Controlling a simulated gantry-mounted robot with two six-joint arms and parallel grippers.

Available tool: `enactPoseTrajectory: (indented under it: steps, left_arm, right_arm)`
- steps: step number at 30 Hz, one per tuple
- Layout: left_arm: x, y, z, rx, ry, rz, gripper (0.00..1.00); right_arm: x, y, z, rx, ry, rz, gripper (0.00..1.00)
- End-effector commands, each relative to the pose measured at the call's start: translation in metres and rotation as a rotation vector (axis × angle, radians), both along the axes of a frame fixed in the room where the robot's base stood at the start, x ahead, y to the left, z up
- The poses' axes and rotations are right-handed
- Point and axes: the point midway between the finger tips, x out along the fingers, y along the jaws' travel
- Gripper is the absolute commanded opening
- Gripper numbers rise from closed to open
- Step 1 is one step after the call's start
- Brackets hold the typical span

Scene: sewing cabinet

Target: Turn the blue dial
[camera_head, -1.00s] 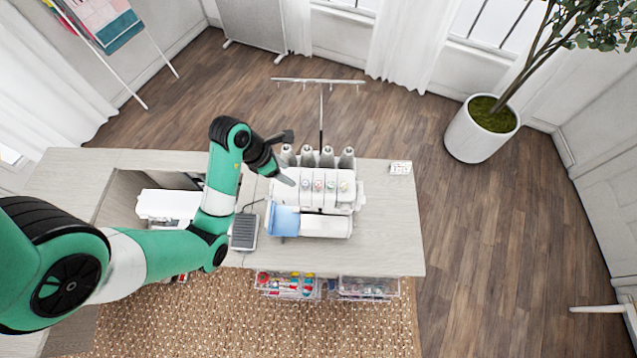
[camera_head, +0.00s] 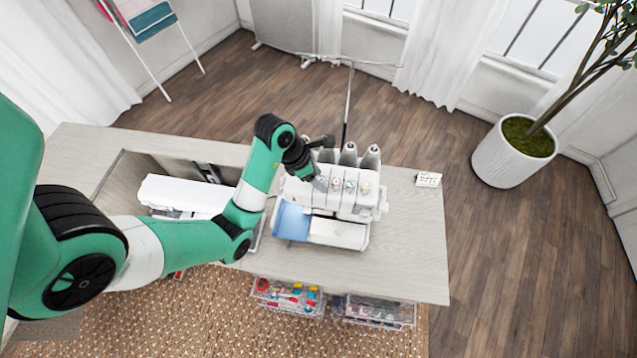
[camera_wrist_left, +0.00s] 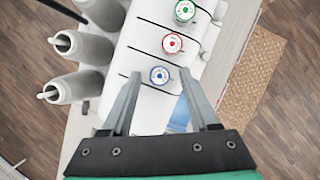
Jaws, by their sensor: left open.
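The blue dial (camera_wrist_left: 159,75) sits on the white face of the serger sewing machine (camera_head: 330,205). In the left wrist view it lies just beyond and between the two fingertips of my left gripper (camera_wrist_left: 163,80). The fingers are apart, one on each side of the dial, and nothing is held; I cannot tell whether they touch it. In the head view my left gripper (camera_head: 318,180) is at the machine's left end and hides the blue dial. The red dial (camera_wrist_left: 172,43) and green dial (camera_wrist_left: 185,11) are in a row beyond it. My right gripper is not in view.
Several grey thread cones (camera_wrist_left: 75,86) stand behind the dials, close to my left gripper. A thin thread stand (camera_head: 347,105) rises behind the machine. A small white box (camera_head: 428,179) lies at the right of the table (camera_head: 415,250), whose right part is mostly clear.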

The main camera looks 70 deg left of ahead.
Motion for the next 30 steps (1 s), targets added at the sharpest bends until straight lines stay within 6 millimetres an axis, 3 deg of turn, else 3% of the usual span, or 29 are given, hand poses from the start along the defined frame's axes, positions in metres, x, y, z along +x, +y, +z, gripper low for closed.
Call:
enactPoseTrajectory:
  steps: [8,18,30]
  left_arm:
    - [0.0007,0.0,-0.0003,0.0,0.0,0.0,0.61]
    - [0.0006,0.0001,-0.0003,0.0,0.0,0.0,0.0]
    - [0.0002,0.0004,0.0009,-0.001,0.001,-0.021,0.0]
  right_arm:
    - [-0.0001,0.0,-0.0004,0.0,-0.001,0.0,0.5]
    - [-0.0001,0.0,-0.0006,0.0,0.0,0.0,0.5]
    - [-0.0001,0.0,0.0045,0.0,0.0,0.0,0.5]
